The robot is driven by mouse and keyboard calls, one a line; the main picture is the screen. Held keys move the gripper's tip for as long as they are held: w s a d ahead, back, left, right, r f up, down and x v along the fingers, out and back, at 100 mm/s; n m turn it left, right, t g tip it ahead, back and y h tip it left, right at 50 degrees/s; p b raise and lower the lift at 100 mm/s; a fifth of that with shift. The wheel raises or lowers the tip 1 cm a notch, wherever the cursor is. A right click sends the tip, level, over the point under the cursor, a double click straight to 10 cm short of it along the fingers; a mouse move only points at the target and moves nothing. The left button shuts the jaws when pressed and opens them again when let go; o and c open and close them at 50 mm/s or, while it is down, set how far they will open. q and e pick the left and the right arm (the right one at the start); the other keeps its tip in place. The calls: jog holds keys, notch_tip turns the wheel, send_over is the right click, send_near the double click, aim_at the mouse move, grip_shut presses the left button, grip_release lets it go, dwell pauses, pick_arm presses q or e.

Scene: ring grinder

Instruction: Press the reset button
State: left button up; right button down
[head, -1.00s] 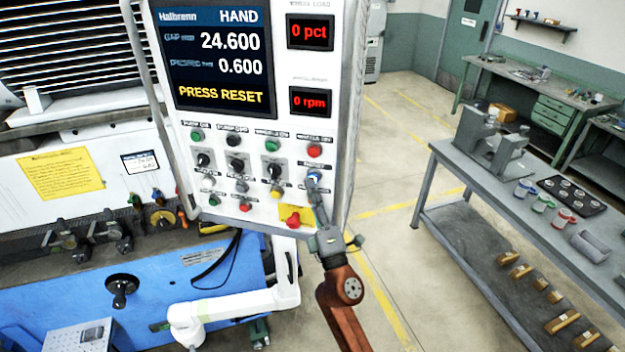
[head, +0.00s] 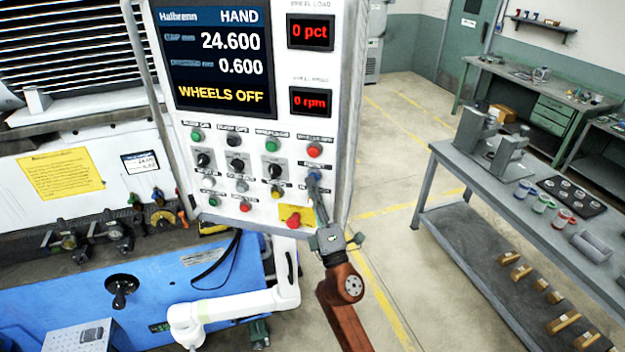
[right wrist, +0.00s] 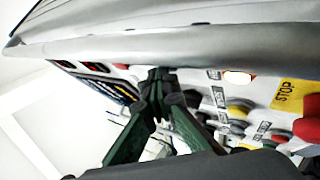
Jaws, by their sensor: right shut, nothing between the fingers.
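The control panel (head: 270,215) carries a screen (head: 217,55) that reads "WHEELS OFF" in yellow at the bottom. My left gripper is not in view.
A red emergency stop on a yellow plate (head: 295,216) sits just left of and below my right gripper. Several buttons and switches lie further left. A grey workbench (head: 500,190) stands at the right, with open floor between it and the panel.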

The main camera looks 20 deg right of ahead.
jog(key=shift+s+a, duration=0.4)
jog(key=shift+s, duration=0.35)
jog(key=shift+s+a+p, duration=0.1)
jog(key=shift+s+a, duration=0.35)
jog(key=shift+s, duration=0.25)
jog(key=shift+s+a+p, duration=0.15)
jog(key=shift+s+a, duration=0.25)
jog(key=shift+s, duration=0.35)
jog(key=shift+s+a+p, duration=0.1)
jog(key=shift+s+a, duration=0.35)
jog(key=shift+s, duration=0.25)
jog(key=shift+f, duration=0.1)
